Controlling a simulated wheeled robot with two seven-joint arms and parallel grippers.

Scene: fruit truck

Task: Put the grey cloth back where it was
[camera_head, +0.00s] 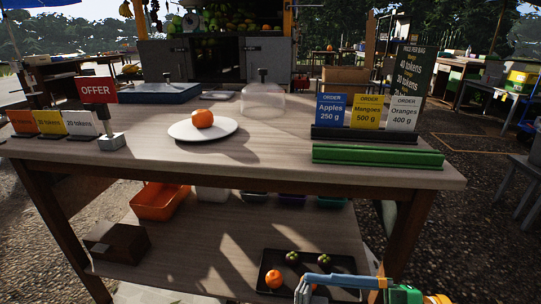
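I cannot make out a grey cloth for certain. A flat pale grey piece (217,95) lies at the back of the wooden table top, left of a clear cover, and I cannot tell if it is cloth. My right gripper (303,292) is at the bottom edge, with its arm coming in from the right. It is at the front of a black tray (330,262) on the lower shelf. Its fingertips are cut off, so I cannot tell whether it is open or holds anything. My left gripper is not in view.
A white plate (181,134) with an orange (202,118), an offer sign (97,90), order cards (367,112) and a green bar (377,156) stand on the table top (270,165). Below are an orange bin (155,207) and a brown box (117,243). The shelf's middle is clear.

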